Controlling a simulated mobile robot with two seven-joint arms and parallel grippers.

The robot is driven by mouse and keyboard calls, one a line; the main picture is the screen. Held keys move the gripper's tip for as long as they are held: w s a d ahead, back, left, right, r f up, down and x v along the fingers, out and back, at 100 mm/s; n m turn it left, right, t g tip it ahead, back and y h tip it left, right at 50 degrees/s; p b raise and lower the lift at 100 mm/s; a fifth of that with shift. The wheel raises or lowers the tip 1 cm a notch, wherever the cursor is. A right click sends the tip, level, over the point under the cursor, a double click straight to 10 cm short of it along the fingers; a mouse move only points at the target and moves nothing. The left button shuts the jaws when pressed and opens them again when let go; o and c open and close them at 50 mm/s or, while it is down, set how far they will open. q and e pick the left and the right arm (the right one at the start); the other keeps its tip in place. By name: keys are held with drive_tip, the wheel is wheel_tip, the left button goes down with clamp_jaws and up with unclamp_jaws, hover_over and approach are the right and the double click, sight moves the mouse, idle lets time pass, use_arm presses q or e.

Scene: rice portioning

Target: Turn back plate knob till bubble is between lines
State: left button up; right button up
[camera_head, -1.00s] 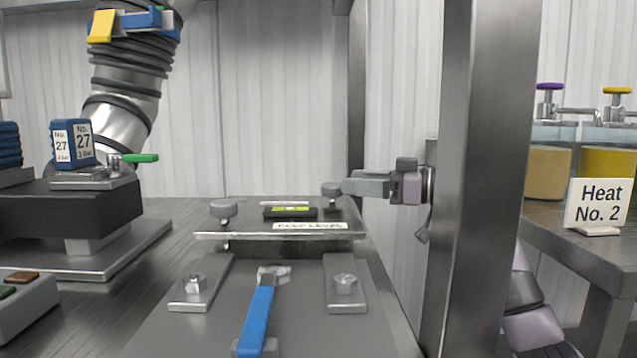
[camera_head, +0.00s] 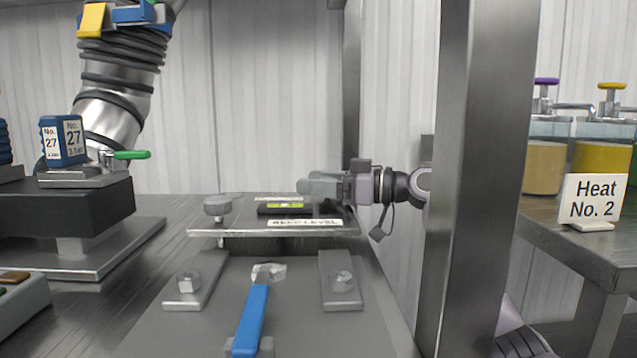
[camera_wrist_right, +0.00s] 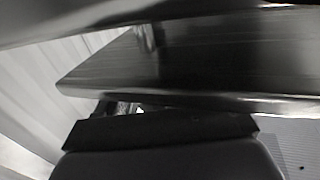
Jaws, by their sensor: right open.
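The levelling plate (camera_head: 255,233) carries a "KEEP LEVEL" label (camera_head: 305,222) and a dark level with a yellow-green vial (camera_head: 285,206). The bubble is too small to read against its lines. A grey round knob (camera_head: 217,207) stands at the plate's left. My right gripper (camera_head: 304,186) comes in from the right over the plate's back right, open. The knob seen there before is mostly or wholly hidden by it. I cannot tell whether the fingers touch the knob. The right wrist view is blurred and shows metal surfaces close by. My left gripper is not in view.
A steel post (camera_head: 480,180) stands in front of my right arm. A blue-handled lever (camera_head: 250,320) lies before the plate between two bolted blocks. A dark stand with a No. 27 block (camera_head: 63,142) is at the left. A "Heat No. 2" sign (camera_head: 594,201) is at the right.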

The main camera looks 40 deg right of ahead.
drive_tip(key=c, duration=1)
drive_tip(key=shift+o, duration=0.2)
drive_tip(key=shift+r+n+g+y+p, duration=0.2)
drive_tip(key=shift+n+g+y+p, duration=0.55)
drive_tip(key=shift+y, duration=0.35)
drive_tip(key=shift+s+a+n+g+y, duration=0.1)
drive_tip(key=shift+n+g+y, duration=0.35)
drive_tip(key=shift+n+y, duration=0.1)
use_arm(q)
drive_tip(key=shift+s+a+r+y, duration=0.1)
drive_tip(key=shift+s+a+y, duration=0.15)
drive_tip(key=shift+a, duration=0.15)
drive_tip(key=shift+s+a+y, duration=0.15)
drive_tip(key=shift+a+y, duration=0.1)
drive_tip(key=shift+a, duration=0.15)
use_arm(e)
drive_tip(key=shift+f+n+g+y, duration=0.15)
drive_tip(key=shift+n+g+y, duration=0.15)
drive_tip(key=shift+g, duration=0.1)
drive_tip(key=o, duration=1)
drive_tip(key=shift+c, duration=0.2)
use_arm(q)
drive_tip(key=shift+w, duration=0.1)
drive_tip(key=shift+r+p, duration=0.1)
drive_tip(key=shift+p, duration=0.2)
use_arm(e)
drive_tip(key=shift+s, duration=0.1)
